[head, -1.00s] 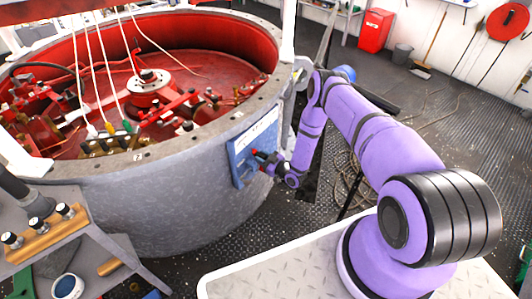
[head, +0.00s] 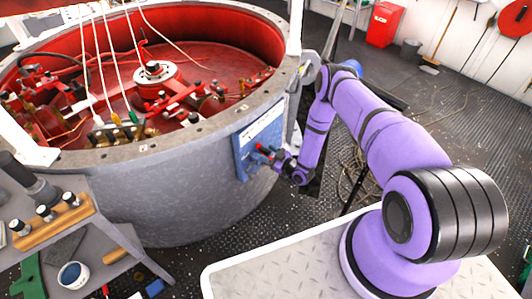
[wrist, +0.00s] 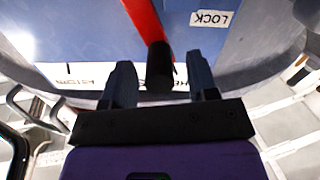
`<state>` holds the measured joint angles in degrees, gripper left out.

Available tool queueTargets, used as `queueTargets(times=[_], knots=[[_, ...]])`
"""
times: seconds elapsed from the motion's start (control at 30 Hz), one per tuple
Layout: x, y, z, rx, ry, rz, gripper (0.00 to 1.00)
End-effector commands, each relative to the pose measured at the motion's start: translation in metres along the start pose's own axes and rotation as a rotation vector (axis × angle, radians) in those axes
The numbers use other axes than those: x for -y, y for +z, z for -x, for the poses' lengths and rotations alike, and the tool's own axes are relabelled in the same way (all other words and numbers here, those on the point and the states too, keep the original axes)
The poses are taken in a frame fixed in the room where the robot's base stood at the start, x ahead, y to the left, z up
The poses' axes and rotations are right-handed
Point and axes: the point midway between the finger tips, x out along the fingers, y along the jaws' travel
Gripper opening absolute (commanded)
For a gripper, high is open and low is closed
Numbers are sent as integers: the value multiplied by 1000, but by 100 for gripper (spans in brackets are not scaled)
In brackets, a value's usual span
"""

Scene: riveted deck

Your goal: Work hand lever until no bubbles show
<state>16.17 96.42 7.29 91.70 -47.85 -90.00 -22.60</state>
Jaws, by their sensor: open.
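The hand lever has a red arm (wrist: 143,17) and a black grip (wrist: 160,66) in the wrist view. Its red part (head: 263,147) shows small against a blue panel (head: 244,160) on the grey tank's outer wall in the head view. My gripper (wrist: 161,82) is open, with one finger on each side of the black grip. Gaps show between the grip and both fingers. In the head view my gripper (head: 274,156) is at the panel, its fingers hard to make out. A LOCK label (wrist: 212,18) is on the panel. I cannot make out any bubbles.
The large round tank (head: 150,185) has red fittings inside. A grey bench (head: 85,225) with a wooden rack (head: 50,222) and a small cup (head: 72,275) stands at left. A hose (head: 350,180) lies coiled on the deck behind my arm. Open floor shows at right.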

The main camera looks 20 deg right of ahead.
Motion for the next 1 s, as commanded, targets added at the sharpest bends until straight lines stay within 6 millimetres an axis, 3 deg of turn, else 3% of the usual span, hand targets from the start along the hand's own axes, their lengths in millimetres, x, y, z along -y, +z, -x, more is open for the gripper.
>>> queueTargets(times=[0.2, 0.43, 0.63, 1.0], knots=[[0, 0, 42, 3, 1, -2, 54], [1, 1, 78, 2, -1, -2, 54], [1, 0, 90, 0, -1, -2, 54], [1, 0, 91, 0, -2, -1, 54]])
